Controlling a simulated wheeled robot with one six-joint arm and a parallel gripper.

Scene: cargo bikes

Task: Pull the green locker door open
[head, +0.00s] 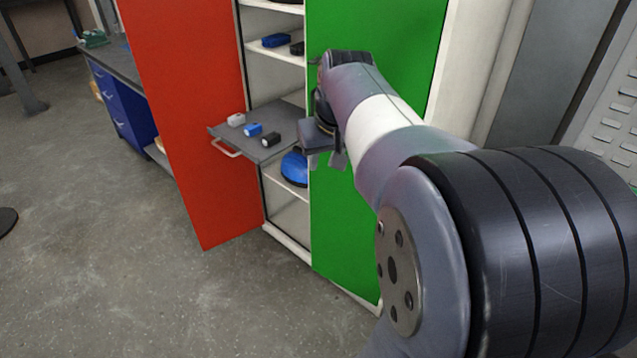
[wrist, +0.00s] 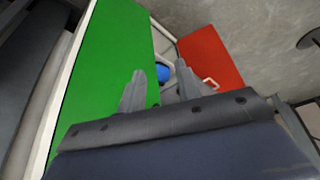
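The green locker door (head: 345,225) covers the right side of the locker, largely behind my arm in the head view. It fills the left of the wrist view (wrist: 105,70). No handle shows on its visible part. My gripper (head: 325,158) is at the door's left edge, beside the locker's opening. In the wrist view my gripper (wrist: 160,72) has its two fingers apart, with nothing seen held. The left finger overlaps the green door and the right finger the locker opening. I cannot tell whether either finger touches the door.
The red door (head: 180,110) stands swung open on the left. A grey pull-out shelf (head: 275,115) with a handle and small blocks sticks out between the doors. A blue round object (head: 294,168) sits below. The floor (head: 110,260) in front is clear.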

